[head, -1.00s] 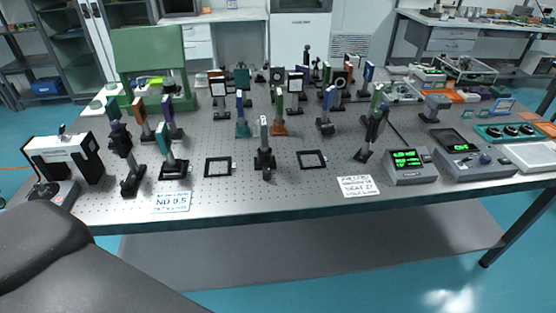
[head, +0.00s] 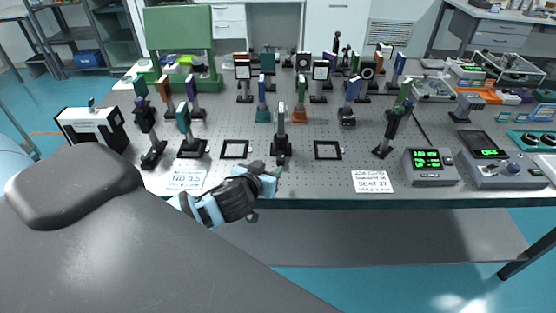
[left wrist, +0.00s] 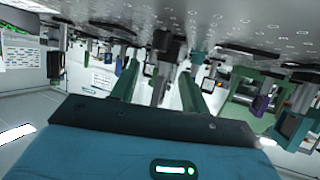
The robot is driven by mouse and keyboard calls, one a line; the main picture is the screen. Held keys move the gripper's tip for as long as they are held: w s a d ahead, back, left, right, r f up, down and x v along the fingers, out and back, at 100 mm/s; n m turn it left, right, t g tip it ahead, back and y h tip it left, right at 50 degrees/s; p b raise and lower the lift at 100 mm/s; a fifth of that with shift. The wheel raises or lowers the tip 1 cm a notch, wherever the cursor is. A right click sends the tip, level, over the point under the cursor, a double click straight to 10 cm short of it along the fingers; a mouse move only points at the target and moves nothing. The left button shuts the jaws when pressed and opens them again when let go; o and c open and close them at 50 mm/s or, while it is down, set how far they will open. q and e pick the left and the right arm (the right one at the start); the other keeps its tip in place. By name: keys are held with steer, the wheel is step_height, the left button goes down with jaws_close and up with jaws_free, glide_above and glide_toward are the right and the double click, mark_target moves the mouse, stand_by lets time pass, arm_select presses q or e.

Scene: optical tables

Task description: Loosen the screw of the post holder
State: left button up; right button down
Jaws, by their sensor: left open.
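Several post holders with mounted optics stand on the perforated optical table (head: 330,185). The nearest central one is a dark post holder (head: 282,146) carrying a pale upright plate, on a dark base. Its screw is too small to make out. My left gripper (head: 270,172) is open at the table's front edge, just in front of and slightly left of this post holder, apparently not touching it. In the left wrist view, which looks upside down, the two green fingers (left wrist: 158,84) are spread, with a grey post behind the gap. My right gripper is not in view.
Flat black square frames lie left (head: 235,149) and right (head: 328,150) of the central post holder. Printed cards (head: 373,181) lie along the front edge. Meters with green displays (head: 430,165) stand at right. Taller optics crowd behind.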

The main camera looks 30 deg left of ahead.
mark_target(279, 158)
arm_select(q)
steer(key=shift+x, duration=3.9)
steer(key=shift+d+f, duration=0.1)
steer(key=shift+d, duration=0.05)
steer(key=shift+c, duration=0.4)
steer(key=c, duration=0.9)
steer(key=shift+h, duration=0.3)
